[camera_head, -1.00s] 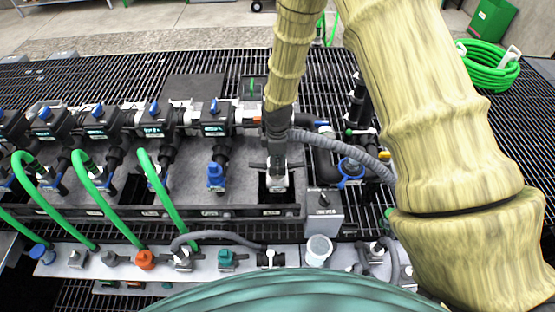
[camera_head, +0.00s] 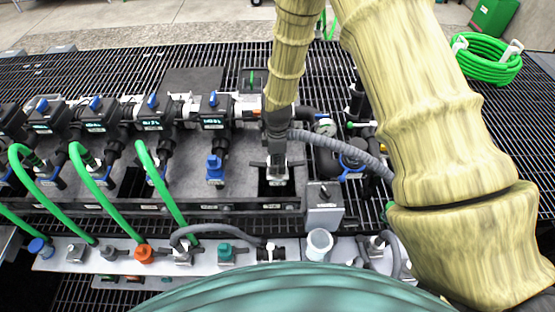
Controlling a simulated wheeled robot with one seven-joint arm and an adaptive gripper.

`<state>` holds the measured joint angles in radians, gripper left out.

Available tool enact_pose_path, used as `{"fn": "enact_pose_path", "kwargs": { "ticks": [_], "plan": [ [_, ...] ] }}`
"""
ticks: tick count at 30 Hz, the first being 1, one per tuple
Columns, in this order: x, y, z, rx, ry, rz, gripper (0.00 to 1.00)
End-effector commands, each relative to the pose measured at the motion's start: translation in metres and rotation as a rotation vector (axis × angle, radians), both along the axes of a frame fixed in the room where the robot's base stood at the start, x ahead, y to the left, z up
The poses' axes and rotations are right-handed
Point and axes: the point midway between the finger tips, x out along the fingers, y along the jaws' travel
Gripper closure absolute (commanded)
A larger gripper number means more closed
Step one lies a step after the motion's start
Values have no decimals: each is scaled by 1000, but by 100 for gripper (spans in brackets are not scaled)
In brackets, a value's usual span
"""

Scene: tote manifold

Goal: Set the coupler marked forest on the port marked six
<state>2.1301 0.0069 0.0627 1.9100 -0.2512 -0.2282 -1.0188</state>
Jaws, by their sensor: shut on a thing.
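My gripper (camera_head: 277,157) points down at the right end of the manifold row and is shut on a grey coupler (camera_head: 278,178). The coupler's dark side levers stick out left and right. It is upright over a dark opening in the manifold deck. Its lower end and the port beneath are hidden, so I cannot tell whether it touches the port. Its marking and the port numbers are too small to read. The neighbouring port to the left carries a blue fitting (camera_head: 215,169). A teal-green coupler (camera_head: 226,252) sits on the front shelf.
The front shelf (camera_head: 60,262) holds several other couplers, including an orange one (camera_head: 145,253), and a white cup (camera_head: 319,243). A grey box (camera_head: 323,212) stands close right of the held coupler. Green hoses (camera_head: 103,195) arch on the left. A green hose coil (camera_head: 485,58) lies far right.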

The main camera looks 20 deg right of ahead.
Motion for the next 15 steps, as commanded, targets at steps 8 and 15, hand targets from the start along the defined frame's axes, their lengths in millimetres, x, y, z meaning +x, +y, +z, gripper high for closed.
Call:
{"fn": "enact_pose_path", "kwargs": {
  "ticks": [8,15],
  "plan": [
    [0,0,0,0,-1,0,16],
    [0,0,0,0,0,0,16]
  ]
}}
